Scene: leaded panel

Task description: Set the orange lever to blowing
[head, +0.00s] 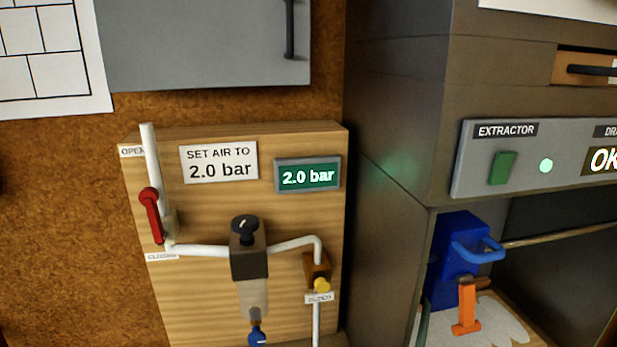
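An orange lever (467,306) shows at the lower right, inside the dark cabinet. It stands roughly vertical in the picture, in front of a blue block (459,252) with a blue handle (478,249). Its wider orange end is at the bottom, and its top meets a brownish part. No label for blowing can be read near it, so its setting cannot be told. Neither of my grippers is in view.
A wooden board (195,305) at left carries a red lever (151,214), a black knob (245,228), and a display (308,175) reading 2.0 bar. The extractor panel (535,160) has a green switch (503,168) and lit lamp. The cabinet's side wall (395,170) stands between.

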